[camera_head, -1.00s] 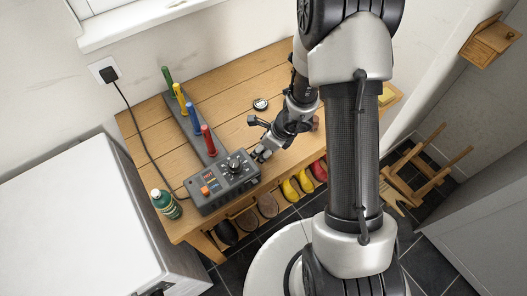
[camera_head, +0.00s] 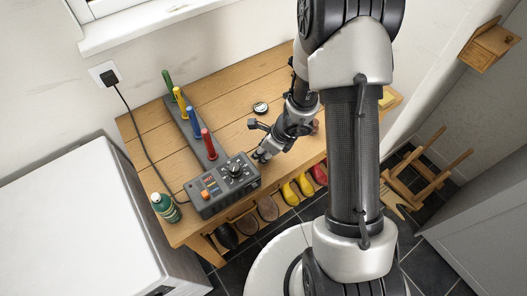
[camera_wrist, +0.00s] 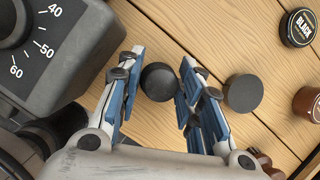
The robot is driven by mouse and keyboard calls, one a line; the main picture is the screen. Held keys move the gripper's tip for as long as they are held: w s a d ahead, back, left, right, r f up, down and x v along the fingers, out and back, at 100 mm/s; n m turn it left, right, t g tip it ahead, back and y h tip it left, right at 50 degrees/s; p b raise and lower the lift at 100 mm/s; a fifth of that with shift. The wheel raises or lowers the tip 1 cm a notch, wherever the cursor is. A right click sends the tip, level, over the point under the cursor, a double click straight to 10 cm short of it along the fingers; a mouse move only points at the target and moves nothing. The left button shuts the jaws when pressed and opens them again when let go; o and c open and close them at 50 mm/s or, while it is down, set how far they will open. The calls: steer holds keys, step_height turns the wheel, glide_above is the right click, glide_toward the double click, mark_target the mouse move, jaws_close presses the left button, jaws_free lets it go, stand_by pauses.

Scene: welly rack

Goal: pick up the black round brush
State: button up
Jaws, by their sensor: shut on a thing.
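The black round brush (camera_wrist: 158,82) shows in the wrist view as a dark round top between the two blue-padded fingers of my gripper (camera_wrist: 160,76). The fingers are shut on it, one on each side. Its lower part is hidden, so I cannot tell whether it touches the bench. In the head view my gripper (camera_head: 263,155) is low over the front of the wooden bench, just right of the grey control box; the brush cannot be made out there.
The grey box (camera_wrist: 62,50) is close left of my fingers. Another dark round-topped thing (camera_wrist: 243,93) stands close right. A black tin (camera_wrist: 298,27) and a brown jar (camera_wrist: 307,103) are farther right. Coloured pegs (camera_head: 190,114) rise behind the box on the bench (camera_head: 235,75).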

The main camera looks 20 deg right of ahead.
step_height(320, 180, up, 20)
steer(key=p, duration=1.2)
steer(key=shift+p, duration=0.35)
steer(key=o, duration=0.5)
steer(key=c, duration=0.3)
steer(key=shift+c, duration=0.2)
steer(key=shift+d+f, duration=0.1)
